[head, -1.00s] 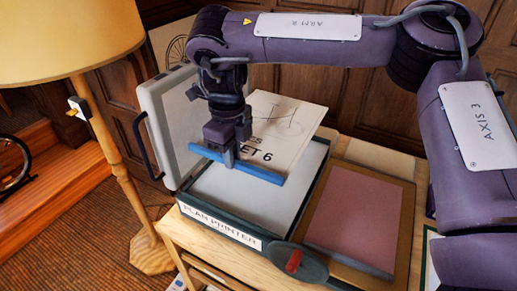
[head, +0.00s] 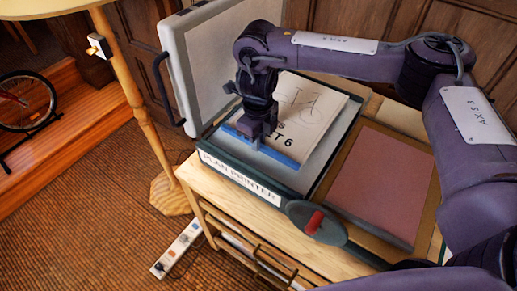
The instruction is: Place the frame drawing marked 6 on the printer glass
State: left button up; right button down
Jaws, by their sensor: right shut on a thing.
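The frame drawing marked 6 (head: 312,110) is a white sheet with a bicycle frame outline and a blue strip (head: 285,156) along its near edge. It lies over the glass (head: 235,140) of the plan printer (head: 240,178), inside the printer's dark rim. Whether it touches the glass everywhere I cannot tell. My right gripper (head: 257,140) is shut on the blue strip and hides part of the sheet's printing. The printer's lid (head: 215,60) stands open at the back left. My left gripper is not in view.
A pink pad in a wooden tray (head: 372,185) lies right of the printer. A handle with a red knob (head: 314,222) sticks out at the printer's front right. A lamp (head: 140,110) stands at the left. A power strip (head: 176,249) lies on the floor.

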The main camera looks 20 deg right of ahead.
notch_tip(320, 180, down, 3)
jog(key=shift+f+b, duration=0.2)
jog(key=shift+b, duration=0.1)
jog(key=shift+f, duration=0.3)
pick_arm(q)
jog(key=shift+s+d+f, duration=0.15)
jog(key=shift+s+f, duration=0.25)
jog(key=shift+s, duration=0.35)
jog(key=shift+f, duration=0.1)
pick_arm(e)
jog(key=c, duration=1.4)
grip_release()
jog(key=shift+f, duration=0.1)
jog(key=shift+c, duration=0.2)
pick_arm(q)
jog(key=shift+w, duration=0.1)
